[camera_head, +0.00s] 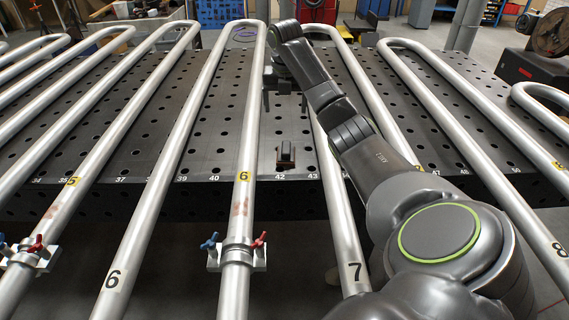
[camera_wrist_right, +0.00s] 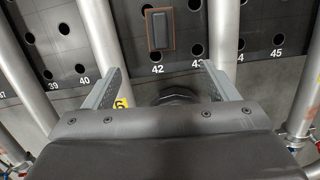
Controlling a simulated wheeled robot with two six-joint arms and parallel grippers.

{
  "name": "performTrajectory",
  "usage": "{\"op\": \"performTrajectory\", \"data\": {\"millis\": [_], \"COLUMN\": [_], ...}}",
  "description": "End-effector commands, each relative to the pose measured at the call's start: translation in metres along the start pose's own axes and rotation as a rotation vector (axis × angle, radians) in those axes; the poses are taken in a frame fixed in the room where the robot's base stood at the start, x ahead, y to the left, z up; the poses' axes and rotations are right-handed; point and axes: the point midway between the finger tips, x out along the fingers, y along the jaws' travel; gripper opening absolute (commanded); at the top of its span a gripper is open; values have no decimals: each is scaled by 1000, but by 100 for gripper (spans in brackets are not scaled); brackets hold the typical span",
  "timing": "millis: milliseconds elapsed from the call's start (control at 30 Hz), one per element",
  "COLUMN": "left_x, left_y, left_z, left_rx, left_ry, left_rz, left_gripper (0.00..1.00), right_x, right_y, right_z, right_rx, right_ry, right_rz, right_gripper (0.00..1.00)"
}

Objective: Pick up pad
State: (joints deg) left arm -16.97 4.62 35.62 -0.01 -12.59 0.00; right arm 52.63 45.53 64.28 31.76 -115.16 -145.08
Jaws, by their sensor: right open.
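The pad (camera_head: 286,155) is a small dark block with a brown edge, on the perforated dark table near its front edge, just above the number 42. It also shows in the right wrist view as a dark rectangle with a brown border (camera_wrist_right: 159,28), top centre. My right gripper (camera_head: 285,104) is open and empty, above the table and farther back than the pad in the head view. In the right wrist view its two fingers (camera_wrist_right: 163,68) are spread wide, with the pad beyond them and nothing between the tips. My left gripper is not in view.
Long silver serpentine pipes (camera_head: 190,130) run over the table on both sides of the pad. A pipe marked 6 (camera_head: 249,130) passes close on its left. Clamps with red and blue handles (camera_head: 237,253) sit on the pipes at the front. The table around the pad is bare.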

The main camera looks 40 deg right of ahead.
Motion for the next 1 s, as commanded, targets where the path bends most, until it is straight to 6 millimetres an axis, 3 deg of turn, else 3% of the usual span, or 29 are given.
{"op": "performTrajectory", "data": {"millis": [267,700,1000], "left_x": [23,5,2], "left_y": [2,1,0], "left_z": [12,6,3], "left_rx": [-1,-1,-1], "left_ry": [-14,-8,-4], "left_rz": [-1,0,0], "left_gripper": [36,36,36], "right_x": [36,118,137], "right_y": [0,0,0], "right_z": [-2,-1,0], "right_rx": [1,0,1], "right_ry": [3,2,2], "right_rz": [-1,-1,0], "right_gripper": [80,80,80]}}
